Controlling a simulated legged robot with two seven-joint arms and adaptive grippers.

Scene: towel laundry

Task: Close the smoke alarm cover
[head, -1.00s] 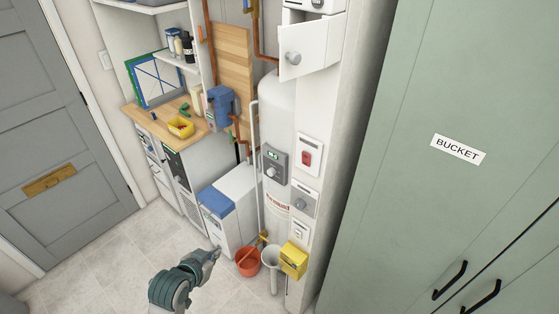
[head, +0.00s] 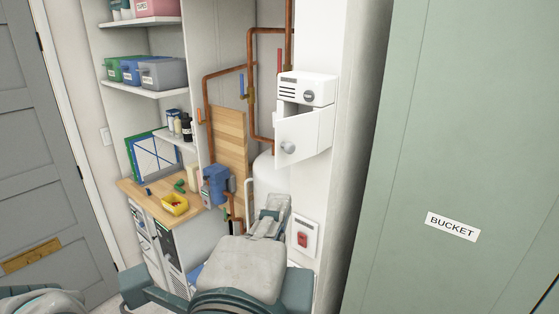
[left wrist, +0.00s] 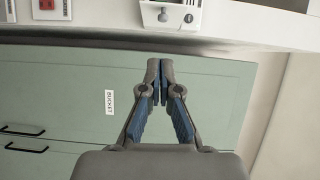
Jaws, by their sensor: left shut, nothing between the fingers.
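The white smoke alarm (head: 306,88) with dark vents and a round dial is high on the wall in the head view. Its white cover (head: 312,132) hangs open below it, with a grey knob (head: 288,147). The knobbed white part also shows at the top of the left wrist view (left wrist: 176,6). My left gripper (head: 272,205) is below the cover, apart from it. Its fingertips are together and empty in the left wrist view (left wrist: 160,82). My right gripper is not in view.
A white panel with a red switch (head: 304,238) is below the cover. Copper pipes (head: 289,40) and a white tank are behind it. A green cabinet (head: 450,130) marked BUCKET stands at the right. Shelves with bins (head: 165,74) are at the left.

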